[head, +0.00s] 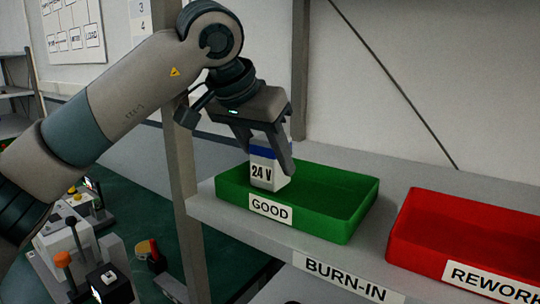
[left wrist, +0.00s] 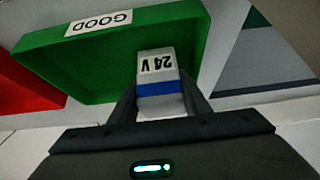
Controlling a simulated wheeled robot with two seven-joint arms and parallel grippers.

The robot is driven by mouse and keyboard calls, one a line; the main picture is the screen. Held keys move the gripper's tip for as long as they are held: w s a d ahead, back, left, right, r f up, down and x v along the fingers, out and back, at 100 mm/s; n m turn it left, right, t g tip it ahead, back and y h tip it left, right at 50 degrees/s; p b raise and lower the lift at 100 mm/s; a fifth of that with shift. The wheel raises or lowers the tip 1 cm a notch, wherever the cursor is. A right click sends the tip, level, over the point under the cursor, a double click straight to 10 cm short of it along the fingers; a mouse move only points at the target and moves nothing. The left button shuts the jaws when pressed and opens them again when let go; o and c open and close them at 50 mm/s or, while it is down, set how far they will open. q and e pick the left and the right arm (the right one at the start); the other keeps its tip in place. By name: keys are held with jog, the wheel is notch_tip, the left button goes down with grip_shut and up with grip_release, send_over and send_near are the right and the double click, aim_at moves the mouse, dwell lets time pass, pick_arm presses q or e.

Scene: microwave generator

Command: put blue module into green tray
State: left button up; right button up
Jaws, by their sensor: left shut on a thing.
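The blue module (head: 266,173) is a white block with a blue band near its top and a "24 V" label. My left gripper (head: 270,158) is shut on it from above. The module is upright, at the left part of the green tray (head: 335,197), which bears a "GOOD" label. Its lower end shows over the tray's front wall in the head view; I cannot tell whether it touches the tray floor. In the left wrist view the module (left wrist: 157,70) is between the fingers, over the green tray (left wrist: 110,72). My right gripper is not in view.
A red tray (head: 430,215) labelled "REWORK" stands to the right on the same shelf (head: 225,210). A "BURN-IN" label is on the shelf front. A grey post (head: 182,165) stands left of the green tray. Equipment (head: 75,245) sits on a green surface at lower left.

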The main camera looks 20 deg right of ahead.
aim_at(262, 143)
pick_arm(q)
jog(key=shift+f, duration=0.25)
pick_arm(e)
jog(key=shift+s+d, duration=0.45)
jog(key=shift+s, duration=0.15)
pick_arm(q)
jog(key=shift+f, duration=0.15)
jog(key=o, duration=1.2)
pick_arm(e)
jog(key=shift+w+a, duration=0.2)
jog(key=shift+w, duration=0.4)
pick_arm(q)
jog(key=shift+r, duration=0.2)
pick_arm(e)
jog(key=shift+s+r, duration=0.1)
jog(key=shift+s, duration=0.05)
